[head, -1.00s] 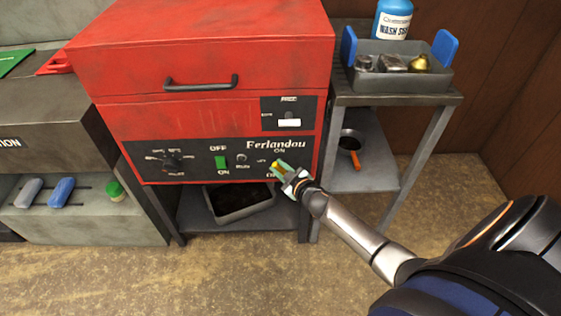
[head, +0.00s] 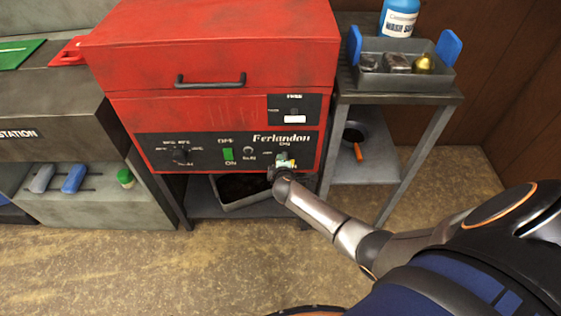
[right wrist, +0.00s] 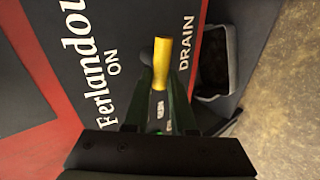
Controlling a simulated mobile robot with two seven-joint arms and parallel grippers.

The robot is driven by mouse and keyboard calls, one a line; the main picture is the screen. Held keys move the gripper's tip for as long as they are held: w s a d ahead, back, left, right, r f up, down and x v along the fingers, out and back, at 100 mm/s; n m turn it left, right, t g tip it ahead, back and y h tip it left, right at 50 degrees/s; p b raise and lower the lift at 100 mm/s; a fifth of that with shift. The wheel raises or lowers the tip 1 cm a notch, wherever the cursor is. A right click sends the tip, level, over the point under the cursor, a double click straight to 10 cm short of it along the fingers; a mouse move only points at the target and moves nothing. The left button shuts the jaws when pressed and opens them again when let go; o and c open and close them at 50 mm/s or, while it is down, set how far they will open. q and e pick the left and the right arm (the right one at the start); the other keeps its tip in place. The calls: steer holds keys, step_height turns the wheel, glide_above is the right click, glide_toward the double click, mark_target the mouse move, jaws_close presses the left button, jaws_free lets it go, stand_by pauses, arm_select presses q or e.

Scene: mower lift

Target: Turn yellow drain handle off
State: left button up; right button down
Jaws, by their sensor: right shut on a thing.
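The red machine (head: 215,85) has a black control panel (head: 205,153) low on its front. The yellow drain handle (right wrist: 162,62) shows in the right wrist view, between the printed word ON on its left and DRAIN on its right. My right gripper (right wrist: 163,92) is shut on the handle's near end, with a dark finger on each side; its far end sticks out beyond the fingertips. In the head view my right gripper (head: 284,162) is at the panel's right end and mostly hides the handle. My left gripper is not in view.
A grey tray (head: 243,206) stands on the shelf under the machine; it also shows in the right wrist view (right wrist: 216,97). A side table (head: 440,98) at the right carries a grey bin (head: 405,84) and a blue bottle (head: 399,18). The floor in front is open.

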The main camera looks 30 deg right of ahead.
steer(key=shift+s+d+f+n+g+h, duration=0.2)
steer(key=shift+f+n+g+h, duration=0.1)
steer(key=shift+g+h, duration=0.1)
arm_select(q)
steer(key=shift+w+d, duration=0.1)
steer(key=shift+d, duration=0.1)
arm_select(e)
steer(key=c, duration=0.7)
jaws_free()
steer(key=shift+d+r, duration=0.1)
steer(key=shift+r, duration=0.05)
steer(key=shift+c, duration=0.2)
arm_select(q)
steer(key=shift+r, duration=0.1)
arm_select(e)
steer(key=shift+w, duration=0.1)
arm_select(q)
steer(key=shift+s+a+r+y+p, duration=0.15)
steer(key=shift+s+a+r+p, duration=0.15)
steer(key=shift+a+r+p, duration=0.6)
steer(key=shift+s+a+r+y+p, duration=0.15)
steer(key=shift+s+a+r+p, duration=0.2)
steer(key=shift+p, duration=0.95)
arm_select(e)
steer(key=v, duration=1.2)
steer(key=shift+s, duration=0.25)
